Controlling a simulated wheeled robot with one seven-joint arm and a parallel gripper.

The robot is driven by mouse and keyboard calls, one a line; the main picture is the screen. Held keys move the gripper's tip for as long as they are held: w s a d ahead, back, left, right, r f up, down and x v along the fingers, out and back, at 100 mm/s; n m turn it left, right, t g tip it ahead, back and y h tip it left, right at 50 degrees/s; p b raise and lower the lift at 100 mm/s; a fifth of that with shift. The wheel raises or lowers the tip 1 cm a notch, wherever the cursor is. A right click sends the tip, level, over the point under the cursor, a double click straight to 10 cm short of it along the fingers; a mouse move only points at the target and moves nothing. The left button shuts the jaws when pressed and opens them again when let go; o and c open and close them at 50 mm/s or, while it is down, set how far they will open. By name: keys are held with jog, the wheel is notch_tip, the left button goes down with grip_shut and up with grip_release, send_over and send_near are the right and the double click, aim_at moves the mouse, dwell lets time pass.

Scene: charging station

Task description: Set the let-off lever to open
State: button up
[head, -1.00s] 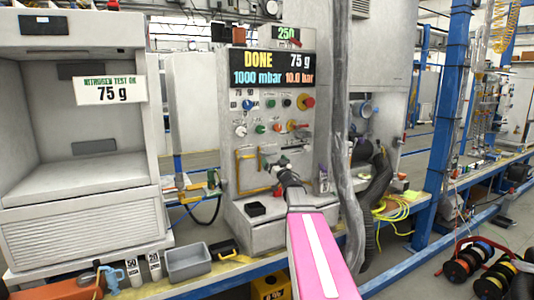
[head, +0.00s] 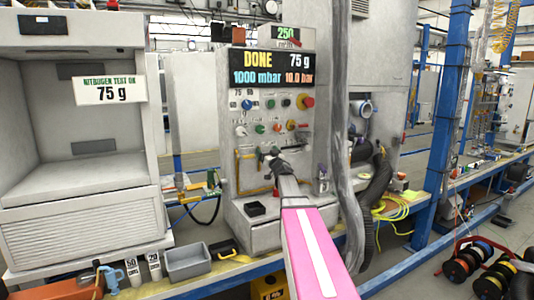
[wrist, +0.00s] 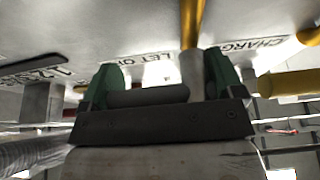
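In the wrist view my gripper (wrist: 163,85) has its two green fingertips wide apart, pointing at the pale panel. Between them lie a dark grey bar (wrist: 147,96), running crosswise, and a lighter grey cylinder (wrist: 194,72) joined to a yellow pipe (wrist: 192,22). The partly hidden label reading "LET O" (wrist: 158,57) is just behind, so these seem to be the let-off lever and its valve. I cannot tell whether a finger touches them. In the head view my gripper (head: 274,158) is at the lower panel front and hides the lever.
A second yellow pipe (wrist: 292,82) is to the right in the wrist view, near the "CHARGE" label. The control panel (head: 270,105) has several knobs and a display reading DONE, 75 g. A grey hose (head: 345,150) hangs close right of my arm.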

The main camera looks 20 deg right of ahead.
jog(key=shift+f+m, duration=0.1)
jog(key=shift+m, duration=0.2)
notch_tip(320, 180, down, 2)
jog(key=m+h, duration=0.2)
jog(key=m, duration=0.1)
jog(key=m+h, duration=0.1)
jog(key=m, duration=0.3)
jog(key=m+h, duration=0.2)
jog(key=m, duration=0.2)
jog(key=shift+a+g+h, duration=0.1)
jog(key=shift+g+h, duration=0.2)
jog(key=shift+s+a+f+m+g+h, duration=0.15)
jog(key=shift+m+g+h, duration=0.25)
jog(key=shift+m, duration=0.9)
jog(key=shift+w+a+f+m+g+h, duration=0.15)
jog(key=shift+f+m+g+h, duration=0.25)
jog(key=shift+m, duration=0.9)
jog(key=shift+s+a+f+m+g+h, duration=0.1)
jog(key=shift+s+a+m+g+h, duration=0.3)
jog(key=shift+m, duration=0.9)
jog(key=shift+w+d, duration=0.15)
jog(key=shift+w, duration=0.1)
jog(key=o, duration=1.1)
jog(key=shift+c, duration=0.2)
